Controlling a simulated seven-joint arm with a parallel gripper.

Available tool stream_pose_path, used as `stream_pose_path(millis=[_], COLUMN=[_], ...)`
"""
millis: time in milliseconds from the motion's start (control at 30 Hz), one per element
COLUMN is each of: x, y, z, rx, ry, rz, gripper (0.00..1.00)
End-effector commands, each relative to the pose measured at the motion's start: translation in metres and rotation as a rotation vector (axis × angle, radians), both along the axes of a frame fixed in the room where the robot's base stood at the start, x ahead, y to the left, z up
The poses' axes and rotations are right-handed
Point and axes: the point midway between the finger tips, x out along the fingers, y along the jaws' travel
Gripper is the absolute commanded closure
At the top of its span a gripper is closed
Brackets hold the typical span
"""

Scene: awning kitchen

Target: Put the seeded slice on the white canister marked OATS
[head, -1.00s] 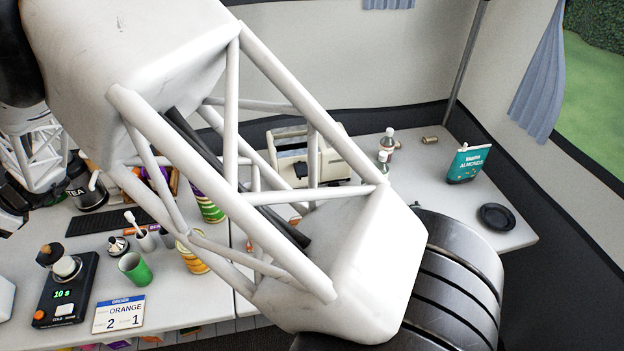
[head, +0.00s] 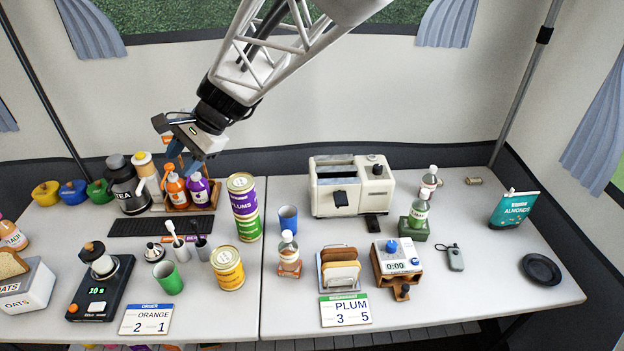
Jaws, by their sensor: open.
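The white canister marked OATS (head: 25,292) stands at the left edge. A pale slice with a brown crust (head: 12,264) is on its top, cut off by the picture edge. I cannot tell whether this slice has seeds. In the middle right, a rack (head: 322,277) holds a darker brown slice (head: 337,254) and a paler slice (head: 343,274); seeds cannot be made out on them. My gripper (head: 183,160) is open, with nothing seen between its fingers, and hangs over the back left, above the orange and purple bottles, away from the canister and the rack.
A toaster (head: 383,192) stands at the back right. Tall cans (head: 243,205), a green cup (head: 168,277), a scale (head: 100,290) and a timer (head: 397,257) crowd the table. A black dish (head: 541,268) lies at the far right, with free table around it.

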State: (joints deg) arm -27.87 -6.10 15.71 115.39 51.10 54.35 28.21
Motion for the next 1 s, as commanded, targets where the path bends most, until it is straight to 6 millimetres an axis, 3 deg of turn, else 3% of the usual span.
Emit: stream_pose_path(millis=[100, 500, 800, 1000], x=[-0.012, -0.071, -0.132, -0.176], y=[-0.052, -0.206, -0.305, -0.359], z=[0.011, 0.025, 0.023, 0.016], rx=[-0.050, -0.261, -0.455, -0.589], ry=[-0.083, -0.322, -0.454, -0.511], rz=[0.032, 0.163, 0.273, 0.348], gripper=[0.58, 0.58, 0.58, 0.58])
